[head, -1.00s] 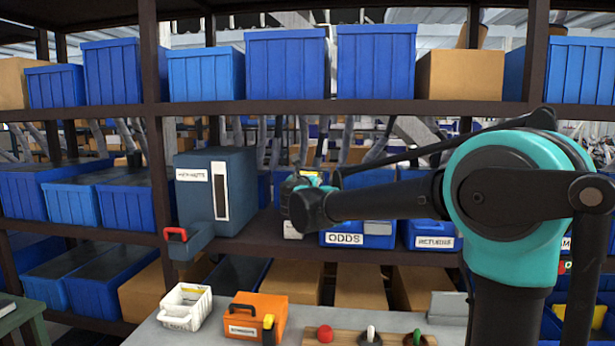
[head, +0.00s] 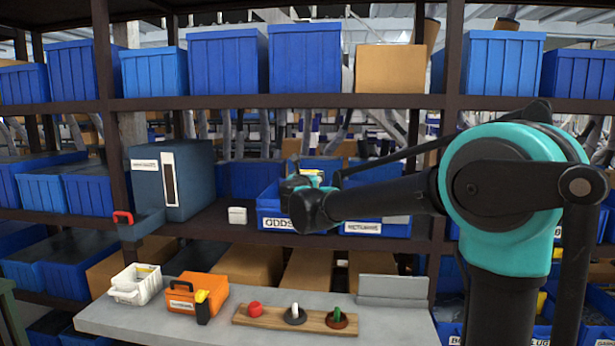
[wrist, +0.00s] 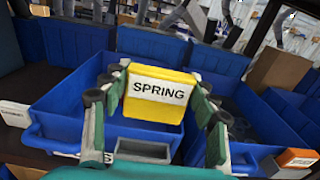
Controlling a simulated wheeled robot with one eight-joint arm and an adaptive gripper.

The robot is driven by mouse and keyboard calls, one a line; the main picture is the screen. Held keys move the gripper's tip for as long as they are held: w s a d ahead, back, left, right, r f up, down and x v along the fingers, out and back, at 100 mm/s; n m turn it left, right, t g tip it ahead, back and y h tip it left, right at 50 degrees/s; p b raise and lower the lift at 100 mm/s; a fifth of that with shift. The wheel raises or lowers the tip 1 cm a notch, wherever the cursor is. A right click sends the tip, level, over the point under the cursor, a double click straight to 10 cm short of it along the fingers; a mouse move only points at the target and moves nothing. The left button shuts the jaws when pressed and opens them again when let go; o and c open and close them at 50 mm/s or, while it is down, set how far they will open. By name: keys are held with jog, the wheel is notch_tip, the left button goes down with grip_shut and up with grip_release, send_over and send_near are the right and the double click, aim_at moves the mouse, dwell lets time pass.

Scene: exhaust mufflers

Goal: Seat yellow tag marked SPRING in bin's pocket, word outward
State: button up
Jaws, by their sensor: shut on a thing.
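The yellow tag (wrist: 153,110) with the word SPRING on a white label is between the fingers of my gripper (wrist: 157,92) in the wrist view. The gripper is shut on it, and the word faces the wrist camera, upright and slightly tilted. Below and beyond it is a blue bin (wrist: 55,120) with a grey-framed pocket (wrist: 143,150) on its front. The tag is above the pocket and apart from it. In the head view my gripper (head: 308,182) is in front of the ODDS bin (head: 268,203); the arm hides the pocket.
A dark blue-grey cabinet (head: 185,190) and a small white box (head: 237,215) stand left of the bin. Another blue bin (wrist: 270,115) is close on the right. The grey bench (head: 210,318) below holds a white basket (head: 136,285), an orange box (head: 197,292) and a wooden board (head: 290,319).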

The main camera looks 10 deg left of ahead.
jog(key=shift+f, duration=2.9)
jog(key=shift+f, duration=1.3)
jog(key=o, duration=1.2)
jog(key=shift+s, duration=0.1)
jog(key=s, duration=1.1)
jog(key=shift+s+a, duration=0.2)
jog(key=shift+s, duration=0.2)
